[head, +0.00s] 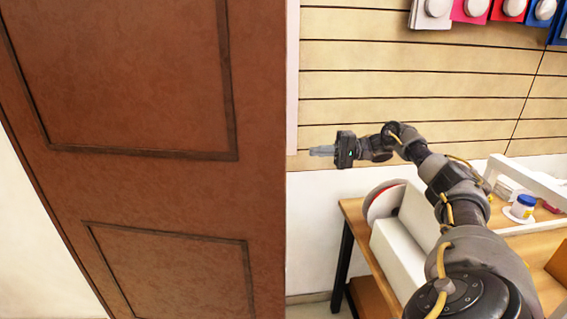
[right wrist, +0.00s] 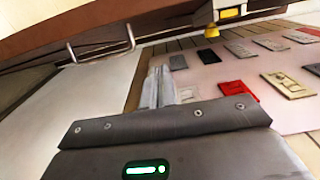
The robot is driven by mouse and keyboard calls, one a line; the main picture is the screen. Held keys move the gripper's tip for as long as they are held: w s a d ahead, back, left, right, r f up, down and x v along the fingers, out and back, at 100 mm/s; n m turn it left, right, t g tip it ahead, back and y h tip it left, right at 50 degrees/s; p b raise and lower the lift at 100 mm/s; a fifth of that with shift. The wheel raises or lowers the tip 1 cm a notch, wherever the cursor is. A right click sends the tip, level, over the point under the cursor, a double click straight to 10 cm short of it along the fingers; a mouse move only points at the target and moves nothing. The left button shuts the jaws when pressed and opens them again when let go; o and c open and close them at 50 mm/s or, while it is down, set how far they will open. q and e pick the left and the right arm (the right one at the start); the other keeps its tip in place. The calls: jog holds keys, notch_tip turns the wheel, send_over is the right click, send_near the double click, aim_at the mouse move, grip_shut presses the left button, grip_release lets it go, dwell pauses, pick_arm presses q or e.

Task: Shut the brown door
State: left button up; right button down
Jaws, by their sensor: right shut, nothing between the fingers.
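The brown door (head: 165,190) fills the left part of the head view, a tall panel with darker raised frames. Its right edge runs vertically near the picture's middle, and no handle shows on it. My right gripper (head: 322,151) is shut and empty, pointing left, a little to the right of the door's edge in the picture. Whether it touches the door cannot be told, but a gap shows between them. In the right wrist view its closed fingers (right wrist: 160,88) point up with nothing between them. My left gripper is not in view.
A wooden table (head: 352,212) stands right of the door, below my right arm, with a white box (head: 400,255), a round red-rimmed object (head: 382,203) and a small jar (head: 523,206). A slatted wall (head: 400,85) is behind, with coloured items hanging at its top right.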

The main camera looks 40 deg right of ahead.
aim_at(284, 159)
jog(key=shift+w+a+p, duration=0.6)
jog(key=shift+a+p, duration=0.35)
jog(key=shift+a, duration=0.9)
jog(key=shift+w+a+p, duration=0.55)
jog(key=shift+a+p, duration=0.4)
jog(key=shift+a, duration=0.85)
jog(key=shift+w+a+p, duration=0.6)
jog(key=shift+a+p, duration=0.35)
jog(key=shift+a, duration=0.9)
